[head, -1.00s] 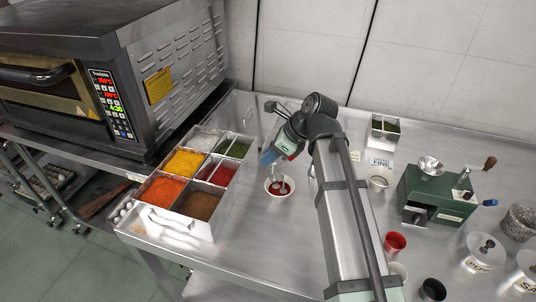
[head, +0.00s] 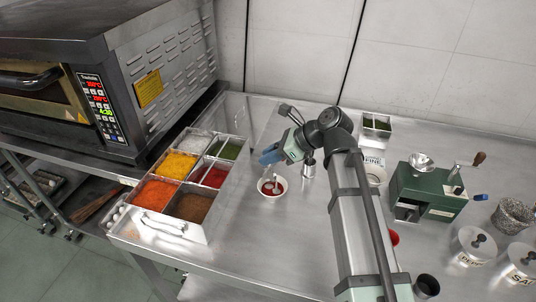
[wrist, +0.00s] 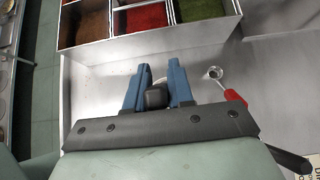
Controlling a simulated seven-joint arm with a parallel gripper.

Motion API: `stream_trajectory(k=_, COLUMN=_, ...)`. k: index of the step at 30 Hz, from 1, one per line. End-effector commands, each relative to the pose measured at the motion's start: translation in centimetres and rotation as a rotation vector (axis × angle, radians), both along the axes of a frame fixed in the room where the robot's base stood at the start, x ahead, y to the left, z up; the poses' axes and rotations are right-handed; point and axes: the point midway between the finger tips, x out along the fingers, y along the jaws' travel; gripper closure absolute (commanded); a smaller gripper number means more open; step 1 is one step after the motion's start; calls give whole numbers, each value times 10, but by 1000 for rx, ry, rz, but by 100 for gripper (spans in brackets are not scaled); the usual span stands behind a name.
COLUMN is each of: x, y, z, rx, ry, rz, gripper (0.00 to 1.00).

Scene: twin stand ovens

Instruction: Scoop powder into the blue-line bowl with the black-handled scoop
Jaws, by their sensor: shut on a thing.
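My gripper (head: 270,157) has blue fingers, shut on the black handle (wrist: 156,97) of the scoop, which sits between the fingertips in the wrist view. In the head view the fingers are just above and behind a small white bowl (head: 263,192) with red powder in it. Thin pale metal, probably the scoop's head, shows over or in the bowl; I cannot tell whether it touches. The blue line is too small to make out. The powder tray (wrist: 150,47) is ahead of the fingers in the wrist view, with brown, red and green compartments showing.
A red-handled scoop (wrist: 236,97) is right of my fingers in the wrist view. The oven (head: 170,75) stands left of the tray. A green grinder (head: 425,190), a small box (head: 376,125) and lidded tins (head: 474,246) stand right of my arm. Counter between tray and arm is mostly clear.

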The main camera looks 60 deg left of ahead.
Motion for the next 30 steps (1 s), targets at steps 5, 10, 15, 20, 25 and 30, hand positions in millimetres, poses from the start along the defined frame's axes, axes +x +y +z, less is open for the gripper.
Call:
stream_trajectory(k=5, x=4, y=-4, z=0, rx=32, ry=31, rz=-1, gripper=100)
stream_trajectory(k=10, x=6, y=-7, z=0, rx=63, ry=61, rz=-2, gripper=100)
stream_trajectory(k=15, x=9, y=-9, z=0, rx=92, ry=92, rz=-2, gripper=100)
stream_trajectory(k=20, x=12, y=-12, z=0, rx=121, ry=121, rz=-1, gripper=100)
stream_trajectory(k=25, x=15, y=-15, z=1, rx=151, ry=150, rz=-1, gripper=100)
stream_trajectory(k=30, x=18, y=-18, z=1, rx=181, ry=181, rz=-2, gripper=100)
